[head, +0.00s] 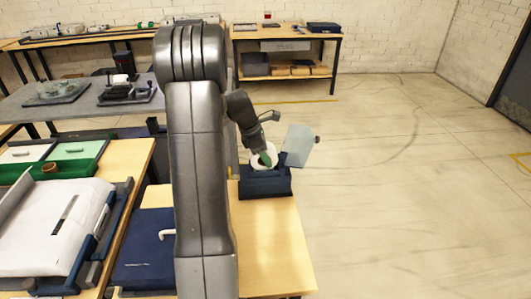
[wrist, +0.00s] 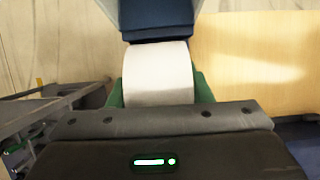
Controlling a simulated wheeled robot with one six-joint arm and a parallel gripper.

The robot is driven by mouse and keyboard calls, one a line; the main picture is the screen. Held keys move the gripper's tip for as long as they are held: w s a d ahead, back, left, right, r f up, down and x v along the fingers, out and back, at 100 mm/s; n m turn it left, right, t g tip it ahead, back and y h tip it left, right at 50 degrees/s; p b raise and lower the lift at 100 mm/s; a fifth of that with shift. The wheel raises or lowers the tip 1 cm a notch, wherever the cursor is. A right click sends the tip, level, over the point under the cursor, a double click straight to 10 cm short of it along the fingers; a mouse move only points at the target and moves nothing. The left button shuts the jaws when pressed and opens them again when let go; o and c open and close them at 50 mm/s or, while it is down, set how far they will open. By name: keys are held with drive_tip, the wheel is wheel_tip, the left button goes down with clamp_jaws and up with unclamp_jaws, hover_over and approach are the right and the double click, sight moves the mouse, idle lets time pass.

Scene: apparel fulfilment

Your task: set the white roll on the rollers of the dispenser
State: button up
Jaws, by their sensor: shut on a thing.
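The white roll (wrist: 158,75) is held between the green fingers of my gripper (wrist: 158,90) in the wrist view. In the head view the roll (head: 264,156) is at the dark blue dispenser (head: 265,185), with my gripper (head: 266,158) at it. The dispenser's pale lid (head: 298,145) stands open to the right. In the wrist view a blue part of the dispenser (wrist: 155,20) is just beyond the roll. The rollers are hidden, and I cannot tell whether the roll touches them.
The dispenser stands on a wooden table (head: 275,240) whose front part is bare. To the left are a dark blue case (head: 145,250), a large white sheet on a tray (head: 45,225) and green bins (head: 75,170). Open floor lies to the right.

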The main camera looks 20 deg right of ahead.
sight(270, 146)
drive_tip(key=shift+f, duration=0.15)
drive_tip(key=o, duration=1.2)
drive_tip(key=shift+o, duration=0.4)
drive_tip(key=o, duration=0.5)
drive_tip(key=shift+r+p, duration=3.15)
drive_tip(key=shift+r, duration=0.35)
drive_tip(key=shift+r, duration=0.1)
